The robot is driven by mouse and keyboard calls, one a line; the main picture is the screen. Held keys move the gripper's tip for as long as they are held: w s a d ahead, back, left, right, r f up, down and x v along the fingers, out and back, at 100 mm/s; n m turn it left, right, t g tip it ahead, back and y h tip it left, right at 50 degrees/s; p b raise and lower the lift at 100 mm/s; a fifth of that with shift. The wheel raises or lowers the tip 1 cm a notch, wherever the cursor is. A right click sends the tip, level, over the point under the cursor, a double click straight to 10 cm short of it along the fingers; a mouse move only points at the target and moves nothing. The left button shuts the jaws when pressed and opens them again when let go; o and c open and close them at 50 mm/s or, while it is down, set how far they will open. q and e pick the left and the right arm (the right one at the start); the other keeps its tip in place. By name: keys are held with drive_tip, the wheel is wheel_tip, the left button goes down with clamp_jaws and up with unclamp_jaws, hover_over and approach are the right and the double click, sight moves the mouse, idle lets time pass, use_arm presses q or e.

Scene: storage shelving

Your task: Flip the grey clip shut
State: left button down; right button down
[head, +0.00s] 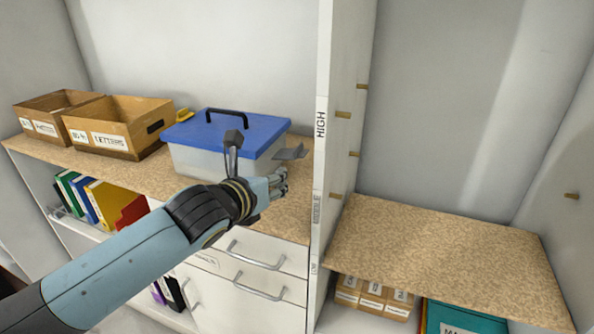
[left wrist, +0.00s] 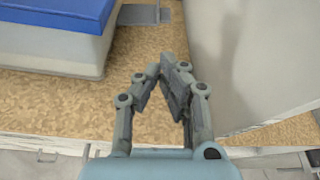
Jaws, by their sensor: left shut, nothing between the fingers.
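The grey clip (head: 290,153) sticks out sideways, open, from the right end of a clear box (head: 195,160) with a blue lid (head: 245,130). In the left wrist view the clip (left wrist: 145,14) shows at the top as a flat grey flap beside the blue lid (left wrist: 50,14). My left gripper (head: 280,181) is shut and empty, in front of the box's right end and short of the clip. In the left wrist view its fingertips (left wrist: 165,72) meet over the bare shelf top. My left forearm hides part of the box's front. My right gripper is not in view.
The white upright panel (head: 335,120) stands close to the right of the clip and gripper. Cardboard boxes (head: 118,125) stand left of the blue-lidded box, with a yellow item (head: 183,115) behind. Drawers with metal handles (head: 258,255) lie below the shelf top.

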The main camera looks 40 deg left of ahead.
sight(290, 151)
use_arm(q)
drive_tip(key=shift+w, duration=0.1)
drive_tip(key=x, duration=1)
drive_tip(key=shift+r, duration=0.1)
drive_tip(key=shift+r+n, duration=0.15)
drive_tip(key=shift+n, duration=0.15)
